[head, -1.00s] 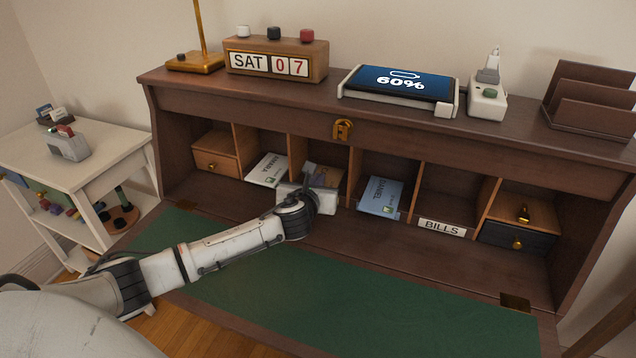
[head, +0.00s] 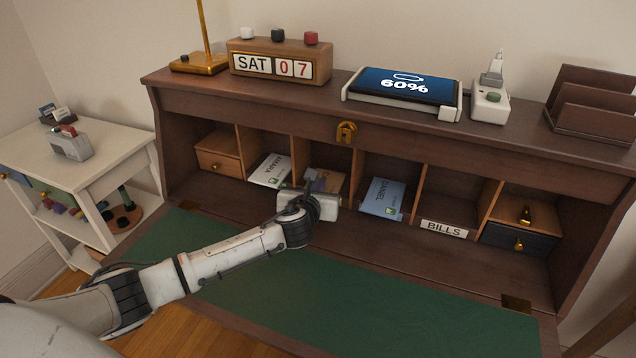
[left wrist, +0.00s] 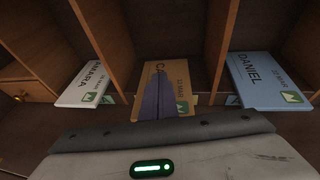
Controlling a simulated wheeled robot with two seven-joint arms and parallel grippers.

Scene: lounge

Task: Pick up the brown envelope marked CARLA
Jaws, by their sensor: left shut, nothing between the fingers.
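The brown envelope (head: 329,182) lies in a middle pigeonhole of the desk, partly hidden behind my left gripper. My left gripper (head: 312,178) is at the mouth of that pigeonhole. In the left wrist view its fingers (left wrist: 158,85) are shut together in front of or over the envelope, with nothing between them. I cannot tell whether they touch it. My right gripper is not in view.
A white envelope marked AMARA (head: 271,171) lies in the pigeonhole to the left, a blue one marked DANIEL (head: 384,197) to the right. Wooden dividers (head: 413,192) stand between compartments. The green desk surface (head: 400,300) is clear.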

